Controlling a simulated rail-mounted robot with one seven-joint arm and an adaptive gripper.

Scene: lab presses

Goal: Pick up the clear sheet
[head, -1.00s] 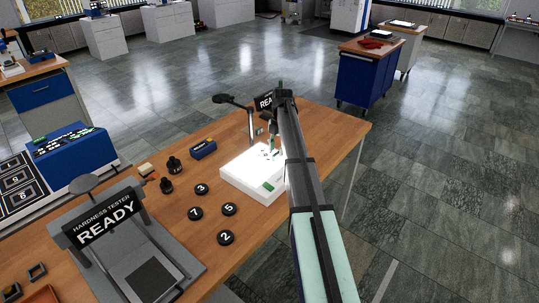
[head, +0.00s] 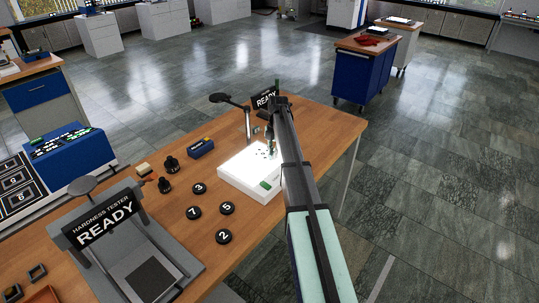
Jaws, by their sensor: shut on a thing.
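A glowing white light box (head: 240,168) lies on the wooden bench, partly behind my arm. Small dark specks and a green piece (head: 265,185) show on its right part. My gripper (head: 270,148) is at the box's far right corner, low over its top, and is small and partly hidden by my arm. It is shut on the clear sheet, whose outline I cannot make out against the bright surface.
A READY sign (head: 265,97) and a dark lamp (head: 230,99) on a stand are behind the box. Numbered black discs (head: 222,237), a blue box (head: 201,148) and the hardness tester (head: 150,275) are to the left. Floor is open on the right.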

